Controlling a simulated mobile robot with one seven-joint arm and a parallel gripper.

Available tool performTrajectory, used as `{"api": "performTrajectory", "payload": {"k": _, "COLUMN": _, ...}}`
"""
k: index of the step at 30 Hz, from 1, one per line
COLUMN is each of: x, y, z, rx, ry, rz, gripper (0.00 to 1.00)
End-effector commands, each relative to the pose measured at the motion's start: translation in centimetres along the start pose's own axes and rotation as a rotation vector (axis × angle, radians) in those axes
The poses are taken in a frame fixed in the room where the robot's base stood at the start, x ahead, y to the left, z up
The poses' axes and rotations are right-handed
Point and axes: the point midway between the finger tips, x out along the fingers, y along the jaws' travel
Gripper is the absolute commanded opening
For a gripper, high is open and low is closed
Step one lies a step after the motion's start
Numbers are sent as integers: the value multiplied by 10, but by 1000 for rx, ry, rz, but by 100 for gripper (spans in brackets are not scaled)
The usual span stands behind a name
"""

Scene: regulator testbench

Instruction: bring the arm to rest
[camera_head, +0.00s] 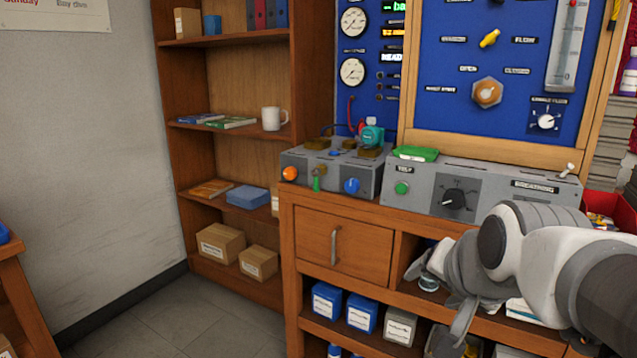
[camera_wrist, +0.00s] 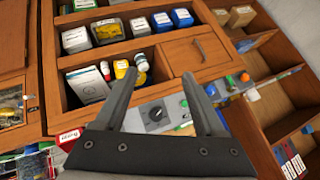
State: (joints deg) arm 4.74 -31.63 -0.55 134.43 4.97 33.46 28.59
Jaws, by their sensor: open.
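My arm reaches in from the right edge of the head view, in front of the right part of the wooden workbench (camera_head: 366,218). My gripper (camera_head: 446,292) is by the bench's open compartment, below the grey control box (camera_head: 480,187). In the wrist view my gripper (camera_wrist: 155,80) shows two dark fingers spread wide apart with nothing held between them. The wrist picture is turned, with the control box (camera_wrist: 150,115) and its black knob seen between the fingers. How near the fingers are to the bench I cannot tell.
The bench has a closed drawer (camera_head: 345,243) and a lower shelf with blue boxes (camera_head: 327,300). Bottles (camera_wrist: 121,69) stand in the compartment. A smaller grey box (camera_head: 330,168) is on the bench top. A tall bookshelf (camera_head: 240,150) stands left; floor (camera_head: 200,315) before it is clear.

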Motion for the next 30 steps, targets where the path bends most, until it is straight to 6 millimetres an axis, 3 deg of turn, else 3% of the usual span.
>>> {"api": "performTrajectory", "payload": {"k": 3, "x": -16, "y": 25, "z": 59, "rx": -317, "ry": -127, "rz": 44, "gripper": 72}}
{"api": "performTrajectory", "payload": {"k": 7, "x": -33, "y": 61, "z": 117, "rx": -668, "ry": -280, "rz": 77, "gripper": 72}}
{"api": "performTrajectory", "payload": {"k": 9, "x": -58, "y": 42, "z": 89, "rx": -646, "ry": -272, "rz": 78, "gripper": 72}}
{"api": "performTrajectory", "payload": {"k": 30, "x": -191, "y": -34, "z": -16, "rx": -638, "ry": -270, "rz": 77, "gripper": 72}}
